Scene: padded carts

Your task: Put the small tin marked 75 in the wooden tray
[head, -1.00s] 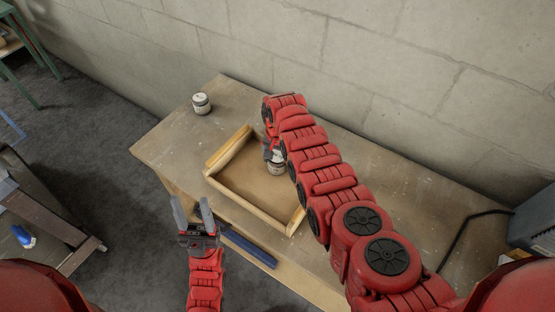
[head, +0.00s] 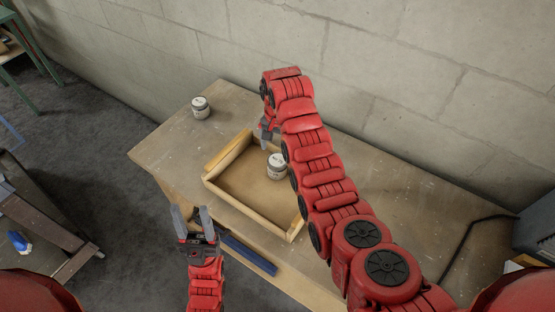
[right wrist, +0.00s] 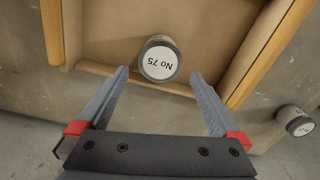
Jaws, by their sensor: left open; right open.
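The small tin marked 75 (head: 277,167) stands upright inside the wooden tray (head: 231,151). Its lid label "No 75" reads upside down in the right wrist view (right wrist: 159,58), where the tin lies just beyond the fingertips, near one tray wall (right wrist: 138,80). My right gripper (head: 265,138) is open and empty, above the tray and to the left of the tin, partly hidden by its own arm. In the right wrist view its fingers (right wrist: 160,76) are spread with nothing between them. My left gripper (head: 191,213) is open and empty in front of the table.
A second small tin (head: 200,107) stands on the table (head: 160,148) behind and left of the tray; its label is too small to read. A blue bar (head: 248,254) lies below the table's front edge. A concrete wall (head: 400,100) closes off the back.

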